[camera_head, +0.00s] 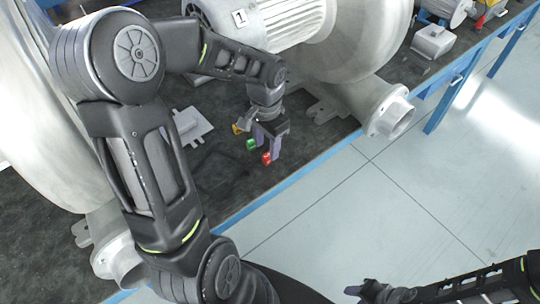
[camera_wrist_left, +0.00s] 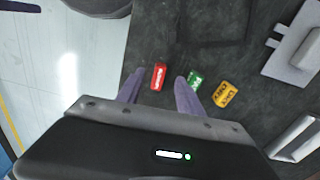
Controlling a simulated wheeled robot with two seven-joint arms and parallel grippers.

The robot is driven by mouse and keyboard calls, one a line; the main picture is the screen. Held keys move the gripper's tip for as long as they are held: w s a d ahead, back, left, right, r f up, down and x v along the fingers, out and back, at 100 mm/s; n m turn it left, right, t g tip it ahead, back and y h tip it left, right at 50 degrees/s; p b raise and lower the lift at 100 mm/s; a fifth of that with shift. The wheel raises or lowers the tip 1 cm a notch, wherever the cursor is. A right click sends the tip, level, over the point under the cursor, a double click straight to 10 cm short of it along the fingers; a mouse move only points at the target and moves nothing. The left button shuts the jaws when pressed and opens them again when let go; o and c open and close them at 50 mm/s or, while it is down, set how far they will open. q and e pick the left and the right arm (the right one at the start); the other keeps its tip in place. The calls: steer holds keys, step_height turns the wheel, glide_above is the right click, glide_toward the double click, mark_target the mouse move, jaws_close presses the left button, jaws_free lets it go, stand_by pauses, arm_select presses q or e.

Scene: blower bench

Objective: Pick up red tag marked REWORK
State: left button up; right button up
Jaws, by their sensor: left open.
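The red tag (camera_head: 266,158) lies on the dark bench top near its blue front edge. It also shows in the left wrist view (camera_wrist_left: 158,76), with white lettering too small to read surely. My left gripper (camera_head: 268,144) is over the tags, open, with pale purple fingers. In the left wrist view the red tag appears in the gap between its fingertips (camera_wrist_left: 159,83), and nothing is gripped. A green tag (camera_wrist_left: 194,80) is beside the right-hand finger, and a yellow tag (camera_wrist_left: 225,95) lies farther right. My right gripper (camera_head: 372,291) is at the lower right, away from the bench, its jaws unclear.
A large blower with a grey motor (camera_head: 285,22) stands behind my left gripper, and its pipe flange (camera_head: 393,118) juts toward the bench edge. A light grey plate (camera_head: 190,125) lies left of the tags. Another blower housing (camera_head: 40,110) is at the left.

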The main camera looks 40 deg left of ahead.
mark_target(267, 155)
arm_select(q)
step_height(267, 155, down, 4)
steer(key=shift+f, duration=0.25)
steer(key=shift+c, duration=0.5)
jaws_close()
stand_by(0.3)
